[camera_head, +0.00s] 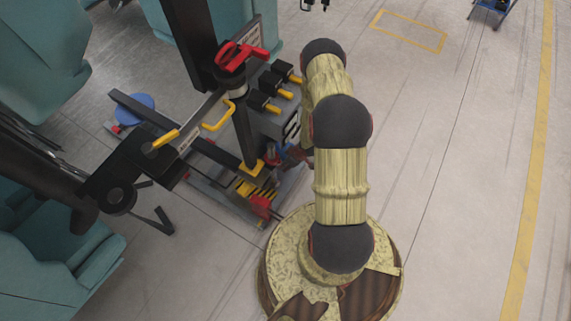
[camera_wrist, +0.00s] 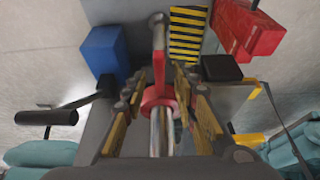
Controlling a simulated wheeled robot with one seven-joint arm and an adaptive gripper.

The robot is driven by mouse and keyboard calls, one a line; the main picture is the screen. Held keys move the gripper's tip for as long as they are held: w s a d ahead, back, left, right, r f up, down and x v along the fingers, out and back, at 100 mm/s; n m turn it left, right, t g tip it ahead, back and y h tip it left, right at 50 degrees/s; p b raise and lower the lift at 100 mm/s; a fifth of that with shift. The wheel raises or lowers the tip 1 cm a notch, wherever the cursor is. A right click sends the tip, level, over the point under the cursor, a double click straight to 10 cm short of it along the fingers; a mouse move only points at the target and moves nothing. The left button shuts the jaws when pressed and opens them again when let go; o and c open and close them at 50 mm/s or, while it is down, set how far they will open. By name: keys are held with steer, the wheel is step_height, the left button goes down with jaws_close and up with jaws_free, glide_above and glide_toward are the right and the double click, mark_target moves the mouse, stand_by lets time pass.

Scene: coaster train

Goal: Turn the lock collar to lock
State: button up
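In the wrist view, a red ring (camera_wrist: 157,104), which looks like the lock collar, sits around a bright metal rod (camera_wrist: 161,135). My gripper (camera_wrist: 160,80) has its two yellow-and-grey fingers apart, one on each side of the red ring. I see space between the fingers and the ring, and I cannot tell whether either finger touches it. A grey lever with a rounded end (camera_wrist: 158,35) extends past the ring, between the fingertips. In the head view my arm bends down towards the coaster's lower side, and the gripper there is too small and covered to read.
The wrist view shows a blue block (camera_wrist: 104,52), a yellow-black striped plate (camera_wrist: 187,32) and a red block (camera_wrist: 247,27) close by. In the head view, black-and-yellow levers (camera_head: 272,88) and a red clamp (camera_head: 241,54) stand near my arm. Floor (camera_head: 470,170) at right is clear.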

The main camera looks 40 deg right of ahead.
steer(key=shift+c, duration=0.2)
jaws_close()
stand_by(0.7)
